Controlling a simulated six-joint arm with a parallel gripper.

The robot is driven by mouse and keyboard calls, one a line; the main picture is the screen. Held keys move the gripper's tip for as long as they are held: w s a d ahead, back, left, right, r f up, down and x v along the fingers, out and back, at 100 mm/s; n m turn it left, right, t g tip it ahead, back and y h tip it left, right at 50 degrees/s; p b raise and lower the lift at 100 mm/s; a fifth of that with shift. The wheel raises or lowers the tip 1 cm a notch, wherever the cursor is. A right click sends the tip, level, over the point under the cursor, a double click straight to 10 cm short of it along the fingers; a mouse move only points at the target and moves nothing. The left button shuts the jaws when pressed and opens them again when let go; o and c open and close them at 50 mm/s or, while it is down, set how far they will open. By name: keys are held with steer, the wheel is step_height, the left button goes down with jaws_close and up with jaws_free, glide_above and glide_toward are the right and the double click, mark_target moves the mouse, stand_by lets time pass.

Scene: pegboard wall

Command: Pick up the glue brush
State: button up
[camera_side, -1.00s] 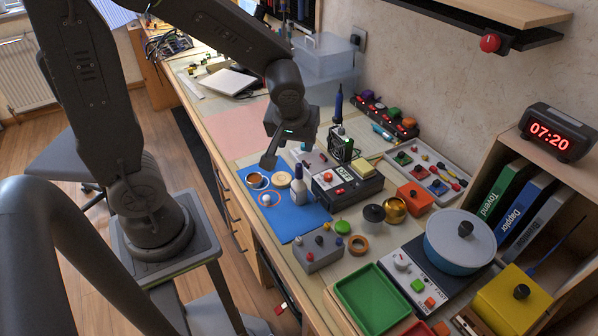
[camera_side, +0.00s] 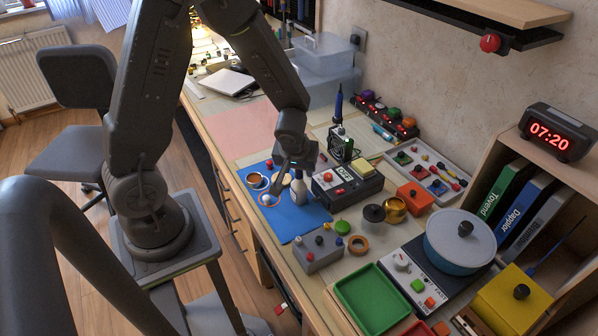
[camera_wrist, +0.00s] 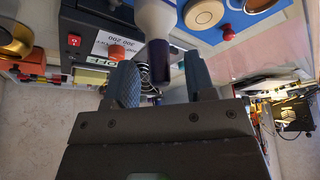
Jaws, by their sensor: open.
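The glue brush appears to be the white bottle with a dark cap (camera_side: 298,192), standing on the blue mat (camera_side: 303,221). In the wrist view the white bottle (camera_wrist: 157,20) comes in from the top, with its dark cap (camera_wrist: 158,62) between my fingers. My gripper (camera_wrist: 160,80) is open, one blue-grey finger on each side of the cap, with gaps showing. In the side view my gripper (camera_side: 286,178) is right by the bottle's top and hides part of it. I cannot tell whether a finger touches it.
A soldering station (camera_side: 345,184) stands just right of the bottle. A grey box with buttons (camera_side: 318,250) is in front of it. A round tan piece (camera_wrist: 204,14) and a red knob (camera_wrist: 228,32) lie near the bottle on the mat. A pink mat (camera_side: 243,132) lies clear behind.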

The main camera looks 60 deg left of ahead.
steer(key=shift+w+a+f, duration=0.1)
steer(key=shift+a+f, duration=0.05)
steer(key=shift+f, duration=0.2)
jaws_close()
stand_by(0.3)
step_height(320, 180, up, 10)
stand_by(0.6)
